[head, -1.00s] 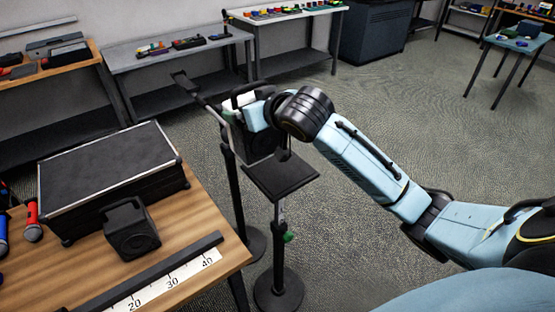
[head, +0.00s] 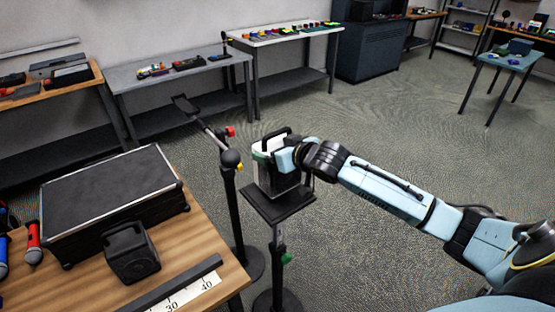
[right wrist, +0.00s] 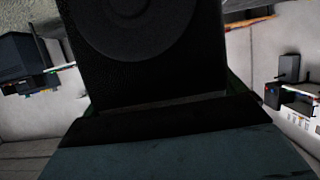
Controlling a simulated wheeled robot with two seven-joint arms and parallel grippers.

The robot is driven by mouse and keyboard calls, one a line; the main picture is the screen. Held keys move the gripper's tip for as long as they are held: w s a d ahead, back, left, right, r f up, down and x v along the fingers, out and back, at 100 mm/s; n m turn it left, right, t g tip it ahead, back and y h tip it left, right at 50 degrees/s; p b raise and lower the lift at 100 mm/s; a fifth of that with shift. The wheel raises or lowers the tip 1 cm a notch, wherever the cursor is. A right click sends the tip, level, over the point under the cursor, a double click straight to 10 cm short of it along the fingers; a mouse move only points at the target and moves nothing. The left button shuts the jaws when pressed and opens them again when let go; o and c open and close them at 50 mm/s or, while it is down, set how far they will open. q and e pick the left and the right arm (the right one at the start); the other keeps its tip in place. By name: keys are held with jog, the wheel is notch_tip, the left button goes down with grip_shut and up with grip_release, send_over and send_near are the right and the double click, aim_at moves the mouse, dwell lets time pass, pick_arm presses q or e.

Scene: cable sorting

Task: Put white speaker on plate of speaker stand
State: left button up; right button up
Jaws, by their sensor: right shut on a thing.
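The white speaker (head: 262,159), with a black handle on top and dark sides, is upright over the square black plate (head: 283,210) of the speaker stand. Its bottom is at or just above the plate; I cannot tell whether they touch. My right gripper (head: 287,157) is shut on the speaker's upper right side. In the right wrist view, the speaker's dark face with its round cone (right wrist: 140,45) fills the top middle, and the fingertips are hidden. My left gripper is out of view.
A second stand (head: 231,190) with a tilted arm and red and yellow knobs stands close left of the speaker. The wooden table (head: 195,238) at lower left holds a black case (head: 110,195), a small black speaker (head: 130,252) and a ruler. Open floor lies behind and right.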

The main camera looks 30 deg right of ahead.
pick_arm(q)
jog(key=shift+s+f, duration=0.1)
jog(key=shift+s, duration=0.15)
pick_arm(e)
jog(key=shift+f, duration=1.45)
jog(key=o, duration=1.7)
jog(key=shift+f, duration=0.25)
jog(key=shift+s, duration=0.1)
jog(key=shift+r, duration=0.15)
jog(key=v, duration=1.2)
jog(key=shift+r, duration=0.15)
